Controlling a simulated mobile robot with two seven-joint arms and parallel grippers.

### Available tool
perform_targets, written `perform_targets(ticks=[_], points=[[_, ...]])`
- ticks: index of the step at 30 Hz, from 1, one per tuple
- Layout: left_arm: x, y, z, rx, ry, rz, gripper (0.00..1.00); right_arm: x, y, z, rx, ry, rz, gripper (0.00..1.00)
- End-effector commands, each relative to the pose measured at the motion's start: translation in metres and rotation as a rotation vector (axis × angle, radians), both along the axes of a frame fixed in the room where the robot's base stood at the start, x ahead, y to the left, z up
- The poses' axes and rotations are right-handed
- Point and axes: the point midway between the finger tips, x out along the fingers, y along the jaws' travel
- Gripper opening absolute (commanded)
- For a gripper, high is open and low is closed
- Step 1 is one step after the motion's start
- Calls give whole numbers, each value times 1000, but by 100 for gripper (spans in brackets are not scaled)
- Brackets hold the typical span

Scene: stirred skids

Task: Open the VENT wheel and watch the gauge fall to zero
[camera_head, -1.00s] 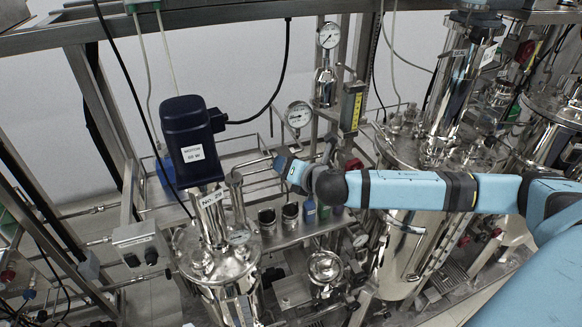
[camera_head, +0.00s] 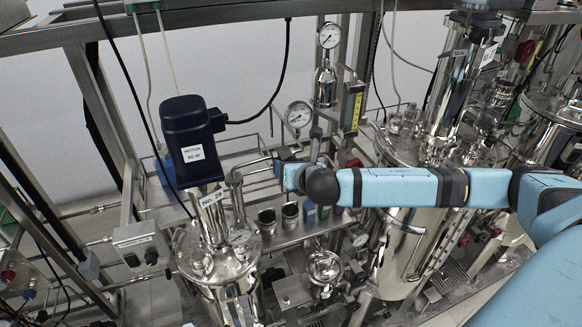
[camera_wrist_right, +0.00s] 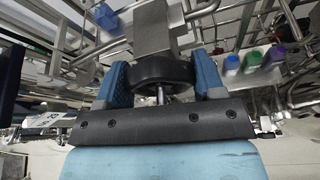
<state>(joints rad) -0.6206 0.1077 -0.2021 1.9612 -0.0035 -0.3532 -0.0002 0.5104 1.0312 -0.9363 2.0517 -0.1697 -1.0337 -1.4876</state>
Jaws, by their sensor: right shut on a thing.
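In the right wrist view, a black round wheel (camera_wrist_right: 160,72) sits on a short shaft in front of a grey metal block. The blue fingers of my right gripper (camera_wrist_right: 162,80) are shut on its two sides. No label on this wheel is readable. In the head view my right gripper (camera_head: 283,167) is beside the piping right of the blue motor, with the wheel hidden behind it. Two round white dial gauges stand above: one at the top (camera_head: 329,36) and one lower (camera_head: 298,114). Their needles are too small to read. My left gripper is in neither view.
A dark blue motor (camera_head: 190,135) stands over a steel vessel (camera_head: 222,265) at left. A large steel tank (camera_head: 410,245) lies below my right forearm. Pipes and frame bars crowd around.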

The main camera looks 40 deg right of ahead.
Motion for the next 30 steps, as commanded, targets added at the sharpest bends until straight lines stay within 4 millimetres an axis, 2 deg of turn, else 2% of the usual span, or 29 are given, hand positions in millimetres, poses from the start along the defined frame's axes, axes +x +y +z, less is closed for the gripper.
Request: perform_targets(ticks=[5, 6, 8, 9, 20, 23, 30], points=[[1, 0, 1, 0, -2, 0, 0, 0, 0, 0, 0, 0, 1, 39], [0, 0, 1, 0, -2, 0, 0, 0, 0, 0, 0, 0, 1, 70], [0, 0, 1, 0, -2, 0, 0, 0, 0, 0, 1, 0, 1, 83], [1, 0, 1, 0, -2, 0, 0, 0, 0, 0, 1, 0, 1, 87], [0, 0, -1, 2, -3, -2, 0, -6, 1, 2, 1, 0, 1, 87], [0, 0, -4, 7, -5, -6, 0, -19, 3, 6, 2, 0, 3, 87], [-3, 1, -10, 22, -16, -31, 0, -69, 10, 25, 0, -1, 3, 87]])
